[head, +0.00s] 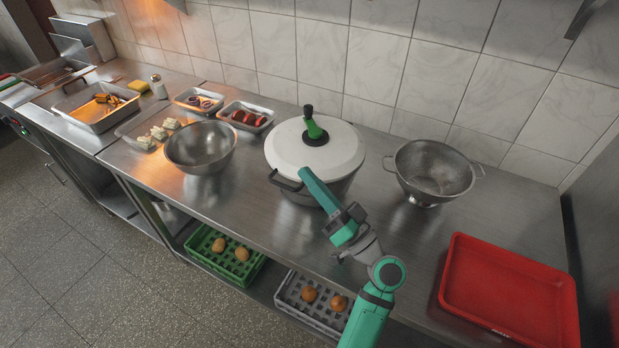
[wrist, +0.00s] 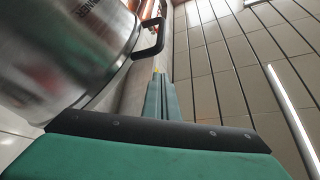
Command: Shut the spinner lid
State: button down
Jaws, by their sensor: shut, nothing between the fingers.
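The spinner (head: 318,190) is a large steel pot with a white lid (head: 290,145), standing mid-counter. The lid lies over the pot's mouth; I cannot tell whether its rim is fully seated. A black hub with a green and black crank (head: 315,130) stands on the lid. My gripper (head: 304,172) is shut and empty, its fingertips at the front left edge of the lid in the head view; contact is unclear. In the wrist view, the steel pot side (wrist: 70,45) and its black handle (wrist: 152,40) show beside my shut fingers (wrist: 158,78).
A steel bowl (head: 184,158) stands left of the spinner and a colander (head: 435,181) right of it. A red tray (head: 510,295) lies at the right end. Food trays (head: 246,127) sit behind, near the tiled wall. Crates (head: 200,256) are on the shelf below.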

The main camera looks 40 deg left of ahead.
jog(key=shift+d, duration=0.1)
jog(key=v, duration=0.7)
jog(key=shift+f, duration=0.2)
jog(key=shift+d, duration=0.15)
